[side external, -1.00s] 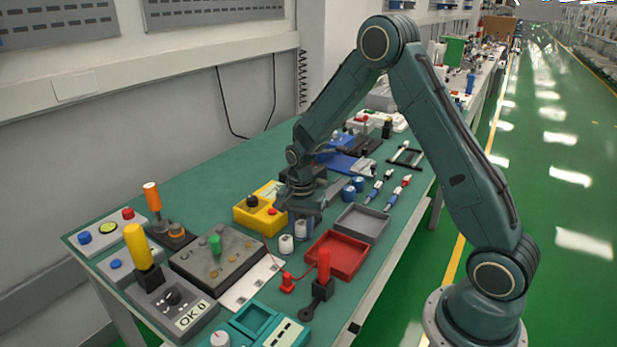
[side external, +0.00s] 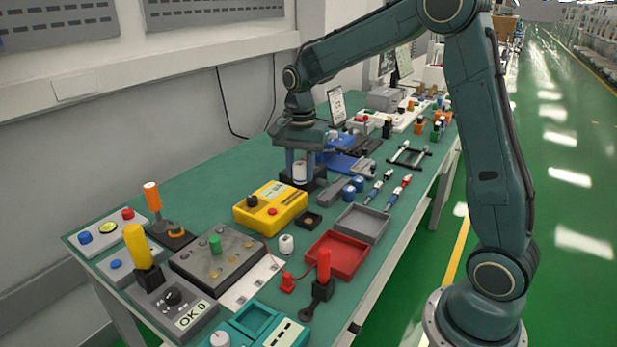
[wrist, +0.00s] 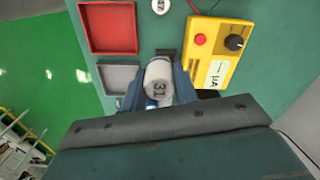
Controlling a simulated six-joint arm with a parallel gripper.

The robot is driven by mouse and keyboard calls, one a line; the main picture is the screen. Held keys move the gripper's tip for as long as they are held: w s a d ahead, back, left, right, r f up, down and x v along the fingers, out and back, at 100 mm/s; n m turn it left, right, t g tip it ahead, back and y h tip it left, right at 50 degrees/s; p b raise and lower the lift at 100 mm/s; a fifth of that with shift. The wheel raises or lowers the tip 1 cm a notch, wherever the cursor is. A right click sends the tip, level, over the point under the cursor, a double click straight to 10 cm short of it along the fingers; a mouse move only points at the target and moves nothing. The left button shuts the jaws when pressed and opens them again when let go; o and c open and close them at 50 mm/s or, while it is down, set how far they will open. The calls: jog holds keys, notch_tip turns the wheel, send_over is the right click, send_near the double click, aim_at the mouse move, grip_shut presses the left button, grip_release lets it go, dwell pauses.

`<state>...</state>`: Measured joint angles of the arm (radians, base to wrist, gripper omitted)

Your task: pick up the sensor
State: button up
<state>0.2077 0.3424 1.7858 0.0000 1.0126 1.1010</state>
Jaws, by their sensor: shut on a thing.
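A white cylindrical sensor (side external: 300,172) is between the fingers of my gripper (side external: 300,168), which is shut on it and holds it upright, raised above the table. A second white cylinder (side external: 286,244) stands on the green table, apart from my gripper, and shows at the top edge of the wrist view (wrist: 160,6).
A yellow box (side external: 270,207) with a red button and black knob stands near my gripper. A small dark square holder (side external: 308,220) lies beside it. A red tray (side external: 337,256) and a grey tray (side external: 362,223) are to the right.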

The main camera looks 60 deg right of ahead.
aim_at(301, 163)
jog(key=shift+r, duration=1.55)
jog(key=shift+w+a+f+n, duration=0.2)
jog(key=shift+a+f+n, duration=0.2)
jog(key=shift+f+n, duration=0.3)
jog(key=w+a+f+n, duration=0.2)
jog(key=a+f+n, duration=0.6)
jog(key=f+n, duration=0.3)
jog(key=shift+f+n, duration=0.4)
jog(key=shift+n, duration=0.9)
jog(key=shift+r, duration=0.1)
jog(key=d+r+m, duration=0.2)
jog(key=r+m, duration=0.2)
jog(key=s+d+r+m, duration=0.1)
jog(key=d+r+m, duration=0.2)
jog(key=r+m, duration=0.1)
jog(key=s+d+r+m, duration=0.1)
jog(key=d+r+m, duration=0.2)
jog(key=m, duration=0.3)
jog(key=shift+d+r, duration=0.15)
jog(key=shift+r, duration=0.4)
jog(key=shift+s+d+r+m, duration=0.2)
jog(key=shift+d+r+m, duration=0.05)
jog(key=shift+r+m, duration=0.25)
